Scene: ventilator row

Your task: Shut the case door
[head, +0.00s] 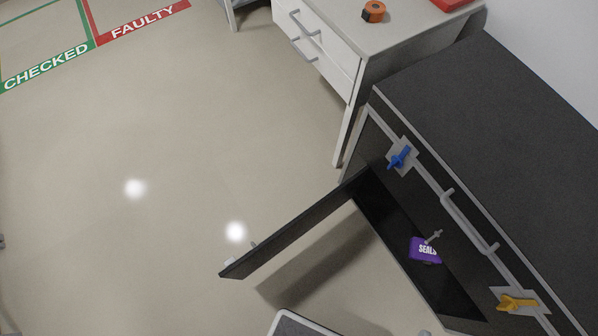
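The black case (500,105) stands at the right, with a grey-edged front. Its door (300,225) is wide open, swung out from the left end of the opening over the floor, with a small light fitting near its free end. The dark opening shows beside it. A purple box marked SEALS (425,250) shows in the opening, with a small metal piece at its upper right. My gripper is not in view.
A white drawer desk (325,45) stands beyond the case, holding an orange tape-like item (373,11) and a red object (452,4). Floor areas marked CHECKED (48,67) and FAULTY (143,22) lie at upper left. The floor left of the door is clear.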

